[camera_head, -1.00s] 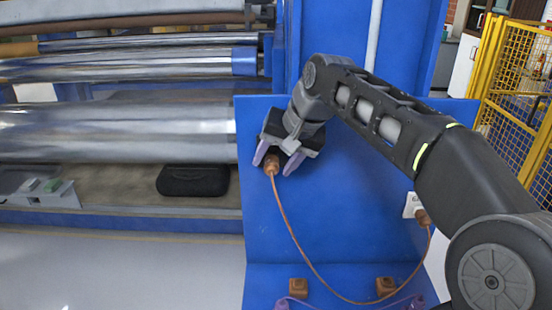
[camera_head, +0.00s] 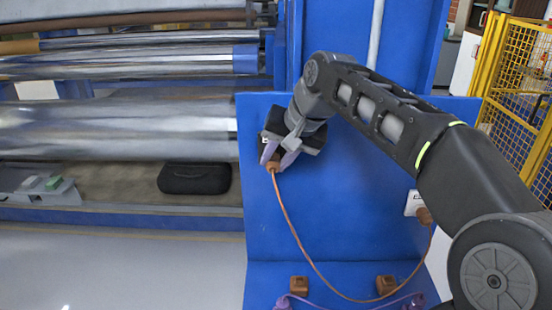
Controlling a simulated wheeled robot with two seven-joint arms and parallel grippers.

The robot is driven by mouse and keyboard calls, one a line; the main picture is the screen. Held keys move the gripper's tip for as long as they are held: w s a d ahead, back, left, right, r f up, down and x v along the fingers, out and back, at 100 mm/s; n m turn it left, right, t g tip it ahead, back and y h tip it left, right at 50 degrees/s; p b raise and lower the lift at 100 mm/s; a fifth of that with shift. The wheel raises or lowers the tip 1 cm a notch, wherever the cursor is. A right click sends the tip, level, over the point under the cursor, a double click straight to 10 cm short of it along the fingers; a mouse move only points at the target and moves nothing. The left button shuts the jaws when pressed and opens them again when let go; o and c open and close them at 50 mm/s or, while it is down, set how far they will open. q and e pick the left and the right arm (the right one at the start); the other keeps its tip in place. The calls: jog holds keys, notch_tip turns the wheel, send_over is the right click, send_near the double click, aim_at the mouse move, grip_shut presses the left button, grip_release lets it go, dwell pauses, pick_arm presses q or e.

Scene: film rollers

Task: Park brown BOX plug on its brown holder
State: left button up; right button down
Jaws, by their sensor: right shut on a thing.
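My right gripper (camera_head: 277,163) has purple fingers and is shut on the brown plug (camera_head: 274,168), in front of the blue upright panel. Most of that plug is hidden between the fingers. Its brown cable (camera_head: 300,245) hangs down and loops right to a second brown plug (camera_head: 424,215), which sits at a white socket (camera_head: 413,203) on the panel's right side. Two brown holders, a left one (camera_head: 299,285) and a right one (camera_head: 386,285), stand on the blue ledge below. I cannot tell which holder belongs to the held plug. My left gripper is not in view.
The blue panel (camera_head: 340,220) rises behind the plug, with a blue ledge at its foot. A purple cable with purple plugs (camera_head: 284,302) lies at the bottom edge. Metal rollers (camera_head: 110,130) and a black case (camera_head: 194,178) are at left. A yellow fence (camera_head: 515,90) stands at right.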

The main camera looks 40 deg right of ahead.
jog(key=shift+a, duration=0.1)
jog(key=shift+s+a+b, duration=0.55)
jog(key=shift+s+a, duration=0.2)
jog(key=shift+s, duration=0.25)
jog(key=shift+s+a+b, duration=0.5)
jog(key=shift+s+a, duration=0.2)
jog(key=shift+s, duration=0.3)
jog(key=shift+d, duration=0.1)
